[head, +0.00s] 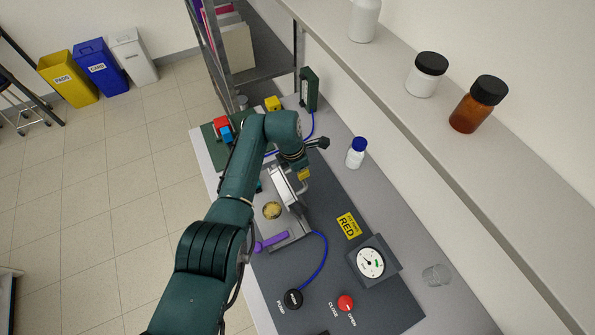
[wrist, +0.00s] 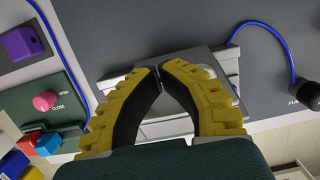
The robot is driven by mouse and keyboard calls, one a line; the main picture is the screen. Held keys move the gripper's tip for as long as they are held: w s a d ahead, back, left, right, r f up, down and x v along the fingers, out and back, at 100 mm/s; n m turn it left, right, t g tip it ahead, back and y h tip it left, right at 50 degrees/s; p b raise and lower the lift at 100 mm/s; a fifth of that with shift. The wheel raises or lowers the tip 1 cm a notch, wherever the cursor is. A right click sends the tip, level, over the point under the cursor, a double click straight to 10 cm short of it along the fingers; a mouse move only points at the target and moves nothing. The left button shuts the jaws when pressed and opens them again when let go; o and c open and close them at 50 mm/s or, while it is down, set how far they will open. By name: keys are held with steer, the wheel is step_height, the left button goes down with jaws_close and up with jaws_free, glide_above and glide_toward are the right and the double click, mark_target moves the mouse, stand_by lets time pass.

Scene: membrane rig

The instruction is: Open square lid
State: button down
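The square lid (head: 284,184) is a grey metal plate on the rig in the middle of the bench. In the head view it looks tilted up, with a pale bar handle (head: 302,184) on its far right side. The tray below it (head: 286,226) shows a round gold disc (head: 272,210) and a purple clamp lever (head: 272,242). My gripper (head: 304,174) is at the handle. In the wrist view its yellow fingers (wrist: 159,72) meet at the tips over a grey plate (wrist: 190,58). Whether the handle is between them is hidden.
A white bottle with a blue cap (head: 356,153) stands right of the lid. A gauge (head: 370,262), black knob (head: 293,299), red knob (head: 346,303) and glass (head: 436,275) are nearer. A blue tube (head: 322,262) loops beside the tray. The shelf (head: 430,150) overhangs the right.

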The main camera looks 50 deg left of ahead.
mark_target(292, 184)
steer(key=shift+w+d+f, duration=0.1)
steer(key=shift+f, duration=0.1)
stand_by(0.6)
steer(key=shift+r+p, duration=0.4)
steer(key=shift+p, duration=0.1)
steer(key=s+r+p, duration=0.1)
steer(key=p, duration=0.2)
steer(key=s+r+p, duration=0.2)
steer(key=p, duration=0.1)
steer(key=shift+a+r, duration=0.15)
steer(key=shift+a, duration=0.2)
step_height(292, 184, up, 9)
steer(key=b, duration=0.1)
steer(key=shift+s+b, duration=0.25)
steer(key=shift+b, duration=0.05)
